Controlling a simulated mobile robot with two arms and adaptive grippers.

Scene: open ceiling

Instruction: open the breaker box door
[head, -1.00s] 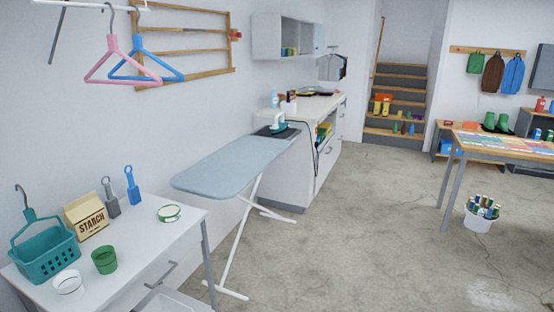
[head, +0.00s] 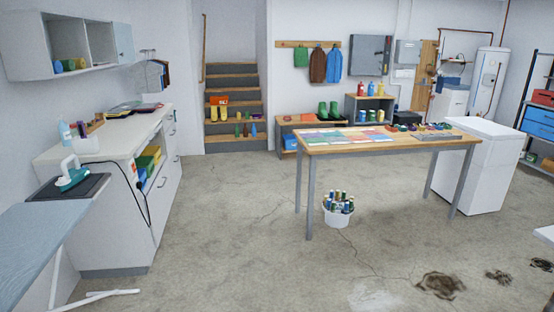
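A grey metal box (head: 370,54), which looks like the breaker box, hangs on the far back wall to the right of the coat hooks. Its front looks closed, but it is too far off to make out a latch clearly. A smaller, lighter grey box (head: 407,52) is mounted just to its right, with a conduit running up the wall. Neither of my grippers is in view.
A wooden-topped table (head: 385,142) stands between me and the back wall, with a bucket of cans (head: 338,213) by its left legs. A white chest (head: 478,165) is at its right. An ironing board (head: 35,245) and counter (head: 100,150) line the left.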

